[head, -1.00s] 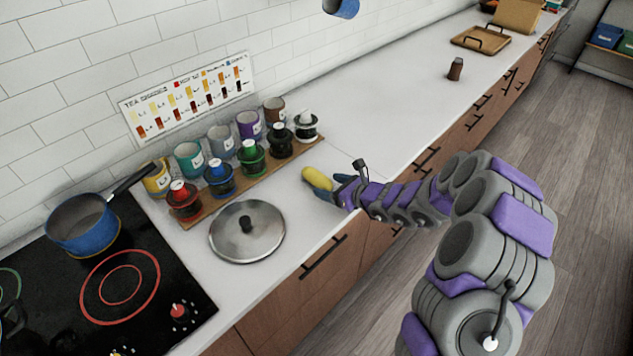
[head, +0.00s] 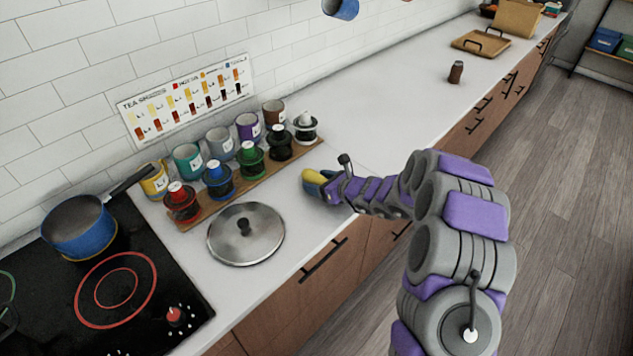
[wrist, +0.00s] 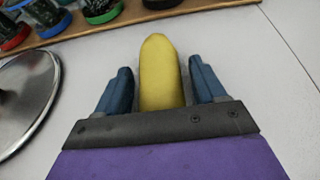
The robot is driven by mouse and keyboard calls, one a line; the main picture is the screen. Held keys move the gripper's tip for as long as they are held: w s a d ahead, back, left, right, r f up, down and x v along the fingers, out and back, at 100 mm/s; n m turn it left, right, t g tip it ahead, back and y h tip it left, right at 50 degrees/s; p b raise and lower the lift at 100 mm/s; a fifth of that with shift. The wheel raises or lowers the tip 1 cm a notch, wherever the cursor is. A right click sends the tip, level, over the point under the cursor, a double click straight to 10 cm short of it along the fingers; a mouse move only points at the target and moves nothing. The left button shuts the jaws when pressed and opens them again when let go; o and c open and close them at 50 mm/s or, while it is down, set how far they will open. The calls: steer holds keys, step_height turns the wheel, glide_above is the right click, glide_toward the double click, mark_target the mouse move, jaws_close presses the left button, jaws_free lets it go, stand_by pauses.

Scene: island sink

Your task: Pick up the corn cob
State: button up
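The yellow corn cob (head: 314,177) lies on the white counter, right of the pot lid and in front of the wooden rack. In the wrist view the corn cob (wrist: 160,72) points away from me, between the two blue fingers of my gripper (wrist: 161,90). The fingers are open, with a gap on each side of the cob. The near end of the cob is hidden behind the gripper's dark edge. In the head view my gripper (head: 318,187) is low at the counter, and its fingers partly cover the cob.
A metal lid (head: 262,245) lies to the left of the cob. A wooden rack (head: 232,187) with jars and mugs stands behind. A blue pot (head: 78,232) sits on the black stove (head: 165,300). The counter to the right is mostly clear, with a small brown shaker (head: 456,72).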

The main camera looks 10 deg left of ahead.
steer(key=c, duration=1)
